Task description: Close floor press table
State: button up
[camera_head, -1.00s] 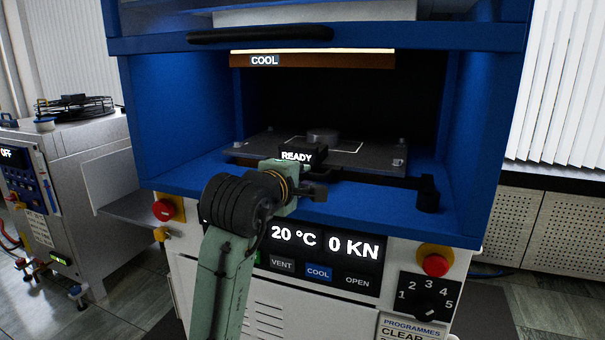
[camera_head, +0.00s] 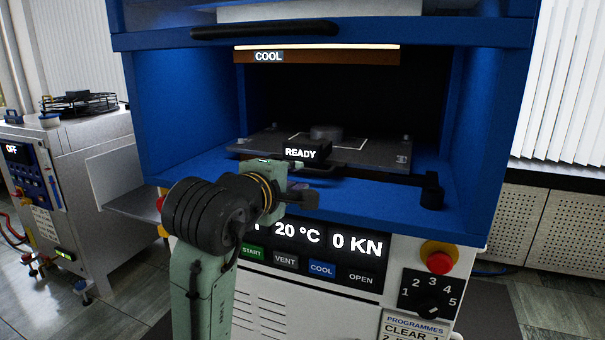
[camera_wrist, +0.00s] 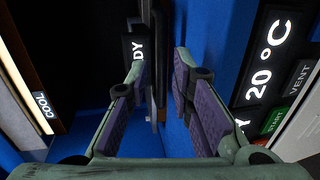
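The floor press table is a dark grey plate (camera_head: 262,143) inside the blue press chamber, with a small round metal piece (camera_head: 326,132) on top. A black box reading READY (camera_head: 306,151) sits at its front edge and also shows in the wrist view (camera_wrist: 133,47). A dark bar (camera_head: 385,177) runs from there to a black post at the right. My gripper (camera_wrist: 158,66) is just in front of the box, its purple-padded fingers spread apart. A dark upright edge shows between and beyond the fingers; I cannot tell whether they touch it.
Below the chamber is a front panel reading 20 °C and 0 KN (camera_head: 330,241), with a red button (camera_head: 439,262) and a programme dial (camera_head: 430,296). The hood with its black handle (camera_head: 264,32) hangs above. A grey machine (camera_head: 75,190) stands at the left.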

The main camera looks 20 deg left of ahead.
jog(key=v, duration=0.5)
dwell(0.3)
